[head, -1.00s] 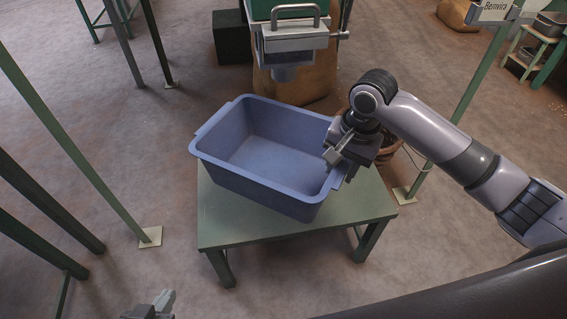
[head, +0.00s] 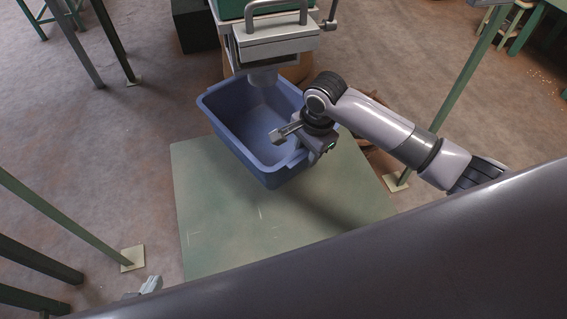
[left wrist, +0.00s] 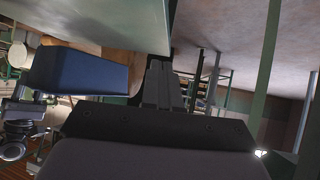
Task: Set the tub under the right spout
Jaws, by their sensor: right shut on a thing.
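The blue-grey tub (head: 228,140) is at the far side of the green table (head: 225,235), tilted in the picture. My right gripper (head: 297,143) is shut on its right-hand rim. The grey spout (head: 262,78) of a hopper (head: 275,42) overlaps the tub's far rim and hides part of it. I cannot tell whether the tub's base touches the table. The tub also shows in the left wrist view (left wrist: 80,72). My left gripper (head: 148,287) is empty near the table's front left, away from the tub; its fingers (left wrist: 163,85) look closed together.
Green posts (head: 60,215) stand on the floor at left, and another post (head: 450,100) stands at right. A black box (head: 195,25) is behind, left of the hopper. The near part of the table is bare. My own arm covers the lower right.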

